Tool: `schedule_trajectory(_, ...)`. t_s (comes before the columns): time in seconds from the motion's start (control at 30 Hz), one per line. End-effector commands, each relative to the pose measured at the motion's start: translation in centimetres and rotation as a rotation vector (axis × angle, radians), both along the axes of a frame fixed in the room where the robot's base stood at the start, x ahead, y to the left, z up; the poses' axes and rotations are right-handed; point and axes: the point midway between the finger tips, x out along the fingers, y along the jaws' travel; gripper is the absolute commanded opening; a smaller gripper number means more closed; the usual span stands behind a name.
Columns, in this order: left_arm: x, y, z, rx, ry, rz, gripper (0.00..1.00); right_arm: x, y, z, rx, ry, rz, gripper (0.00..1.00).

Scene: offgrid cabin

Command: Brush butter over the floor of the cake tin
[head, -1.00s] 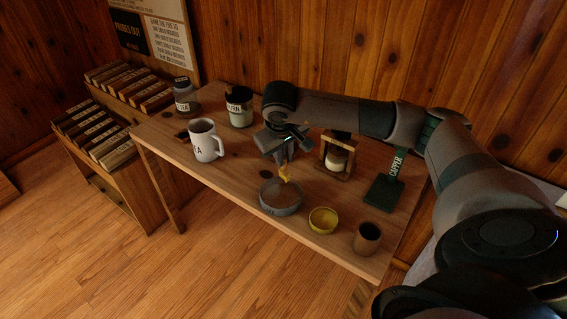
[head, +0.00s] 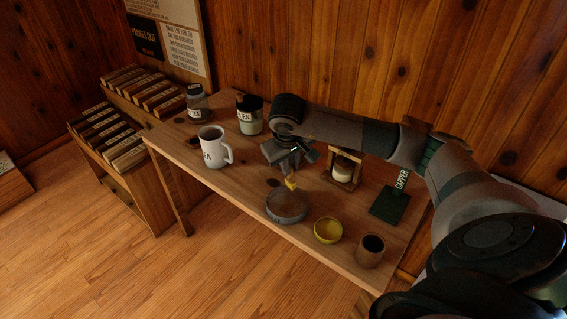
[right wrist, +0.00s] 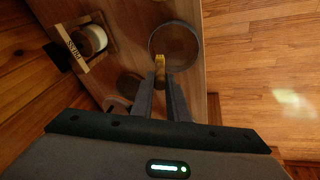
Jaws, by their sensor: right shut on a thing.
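The round grey cake tin (head: 287,217) stands on the wooden table; it also shows in the right wrist view (right wrist: 181,50). My right gripper (head: 287,167) is shut on a small yellow brush (head: 291,184), which also shows between the fingers in the right wrist view (right wrist: 160,68). The brush end points down at the tin's far side, overlapping its rim in both views. I cannot tell whether it touches the tin's floor. A yellow bowl (head: 328,231) stands to the right of the tin. My left gripper is out of view.
A brown cup (head: 370,252) stands right of the bowl, near the table's edge. A white mug (head: 213,148) and two labelled jars (head: 249,117) (head: 197,105) stand to the left.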

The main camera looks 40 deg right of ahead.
Motion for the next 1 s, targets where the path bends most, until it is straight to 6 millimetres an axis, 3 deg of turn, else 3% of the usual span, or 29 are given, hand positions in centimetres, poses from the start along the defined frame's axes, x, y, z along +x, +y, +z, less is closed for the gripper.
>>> schedule_trajectory(0.57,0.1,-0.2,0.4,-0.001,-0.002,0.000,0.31,-0.4,-0.6,-0.1,-0.002,0.001,-0.015,0.00)
schedule_trajectory(1.0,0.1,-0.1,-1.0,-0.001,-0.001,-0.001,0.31,-0.1,0.7,-3.6,-0.002,0.002,0.002,0.00)
